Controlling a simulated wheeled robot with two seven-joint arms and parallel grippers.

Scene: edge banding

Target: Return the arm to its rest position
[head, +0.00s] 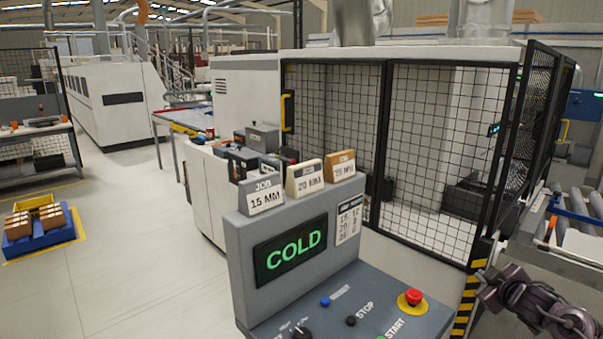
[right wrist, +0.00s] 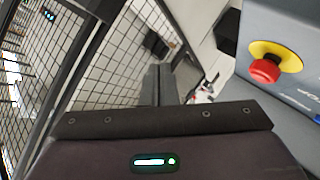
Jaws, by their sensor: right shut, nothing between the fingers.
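My right gripper (head: 484,277) is at the lower right of the head view, beside the control console (head: 242,240) and in front of the yellow-black striped post. In the right wrist view its two dark fingers (right wrist: 158,84) lie together, shut and empty. The console's red emergency button (head: 413,297) is to the left of the gripper; it also shows in the right wrist view (right wrist: 265,68), to the right of the fingers, apart from them. The console display (head: 290,250) reads COLD in green. My left gripper is not in view.
A mesh safety fence (head: 437,140) stands behind the console, close to the right gripper. Job blocks marked 15 MM (head: 264,197), 20 MM (head: 305,180) and another (head: 339,168) stand on the console top. A roller conveyor (head: 572,236) is at the right. Open floor (head: 125,240) lies at the left.

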